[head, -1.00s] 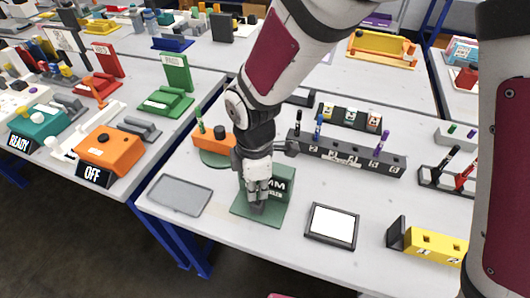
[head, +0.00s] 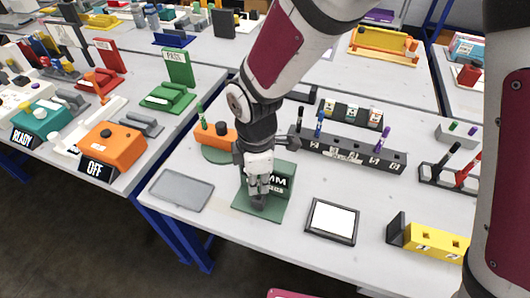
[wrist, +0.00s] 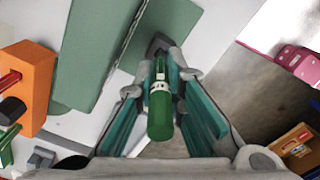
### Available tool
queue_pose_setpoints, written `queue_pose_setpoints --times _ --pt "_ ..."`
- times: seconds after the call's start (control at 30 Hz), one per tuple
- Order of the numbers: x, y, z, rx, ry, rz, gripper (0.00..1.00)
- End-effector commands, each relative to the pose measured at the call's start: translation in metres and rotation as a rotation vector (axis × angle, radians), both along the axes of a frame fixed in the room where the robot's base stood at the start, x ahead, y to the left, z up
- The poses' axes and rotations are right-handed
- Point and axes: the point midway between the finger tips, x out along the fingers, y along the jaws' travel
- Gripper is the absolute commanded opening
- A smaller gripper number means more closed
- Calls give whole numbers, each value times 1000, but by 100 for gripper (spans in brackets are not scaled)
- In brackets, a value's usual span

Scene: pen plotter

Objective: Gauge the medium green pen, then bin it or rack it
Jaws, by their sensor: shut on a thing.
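My gripper (head: 259,200) points down over the green plate (head: 243,207) that carries a sign ending in "MM". In the wrist view my gripper (wrist: 161,75) is shut on a green pen (wrist: 160,112) with a pale band. The pen's far end is near a small dark piece above the plate; whether they touch is unclear. In the head view my fingers hide this pen. Another green pen (head: 200,113) stands at the orange block (head: 215,136) to the left. The dark pen rack (head: 345,156) stands behind on the right, holding several pens, including a purple one.
A grey tray (head: 181,190) lies left of the plate and a black-framed white pad (head: 332,221) right of it. A yellow block (head: 436,242) is at the front right. The left table holds an orange box (head: 113,146) with an "OFF" sign and a green "PASS" stand (head: 178,68).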

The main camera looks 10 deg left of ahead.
Motion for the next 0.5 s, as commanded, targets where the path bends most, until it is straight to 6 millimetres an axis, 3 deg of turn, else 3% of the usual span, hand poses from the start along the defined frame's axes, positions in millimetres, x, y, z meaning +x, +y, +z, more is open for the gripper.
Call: queue_pose_setpoints --times 0.5 --pt "-1 0 40 1 -1 -1 0"
